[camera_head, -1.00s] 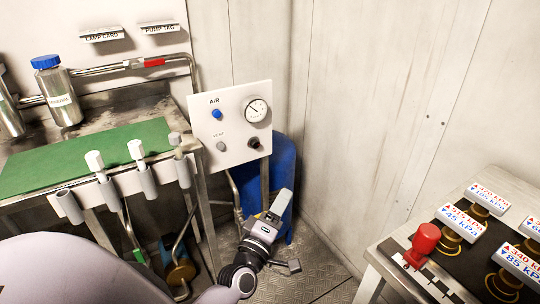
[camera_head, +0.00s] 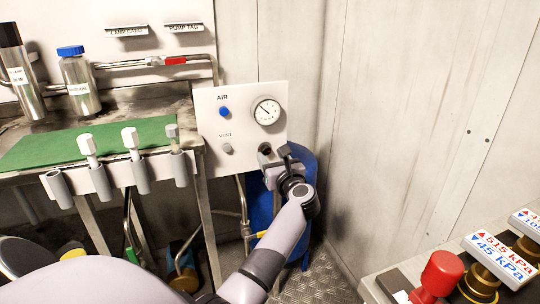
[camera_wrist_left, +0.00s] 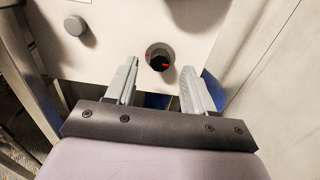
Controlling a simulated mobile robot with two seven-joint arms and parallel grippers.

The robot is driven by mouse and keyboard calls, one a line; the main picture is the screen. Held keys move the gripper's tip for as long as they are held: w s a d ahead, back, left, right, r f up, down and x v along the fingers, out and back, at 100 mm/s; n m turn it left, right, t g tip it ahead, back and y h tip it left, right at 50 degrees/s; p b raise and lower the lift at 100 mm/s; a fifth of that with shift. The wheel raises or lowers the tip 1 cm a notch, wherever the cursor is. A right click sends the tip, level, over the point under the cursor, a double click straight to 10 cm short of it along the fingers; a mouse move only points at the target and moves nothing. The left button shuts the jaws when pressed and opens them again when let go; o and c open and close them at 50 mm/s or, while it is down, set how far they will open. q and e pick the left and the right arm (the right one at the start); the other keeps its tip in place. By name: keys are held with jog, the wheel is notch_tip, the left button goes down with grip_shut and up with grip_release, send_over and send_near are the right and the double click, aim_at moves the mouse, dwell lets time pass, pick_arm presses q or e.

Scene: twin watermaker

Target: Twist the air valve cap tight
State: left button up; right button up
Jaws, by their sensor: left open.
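A white panel (camera_head: 212,168) carries a round black cap (camera_head: 265,149) with red marks at its lower right. In the left wrist view the cap (camera_wrist_left: 159,57) sits in a dark grey ring, just beyond and between my fingertips. My left gripper (camera_head: 276,160) is open in front of it; its grey fingers (camera_wrist_left: 158,76) stand on either side with a gap, apart from the cap as far as I can tell. My left arm hides part of the panel's lower right edge in the head view. My right gripper is out of view.
The panel also has a blue knob (camera_head: 224,113) under AIR, a grey VENT knob (camera_head: 227,148) and a dial gauge (camera_head: 267,111). A blue tank (camera_head: 306,165) stands behind. A green-matted bench (camera_head: 50,143) is left; a table with a red knob (camera_head: 441,272) is lower right.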

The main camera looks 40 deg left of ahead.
aim_at(266, 150)
pick_arm(q)
jog(key=shift+x, duration=1.5)
grip_shut()
